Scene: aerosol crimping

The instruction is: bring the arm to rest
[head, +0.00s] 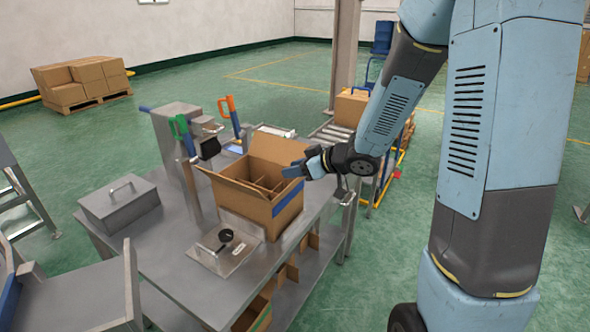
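My arm reaches in from the right in the head view. My gripper (299,168) is beside the right side of an open cardboard box (238,202), near its raised flap. Its fingers are small and partly merged with the dark wrist, so I cannot tell whether they are open or shut. I see no object clearly held in it. The box has dividers inside and stands on a grey metal workbench (160,255).
A metal box with a handle (121,203) and a plate with a black knob (226,243) are on the bench. A roller conveyor with a carton (350,108) stands beyond. Green floor (375,270) is clear.

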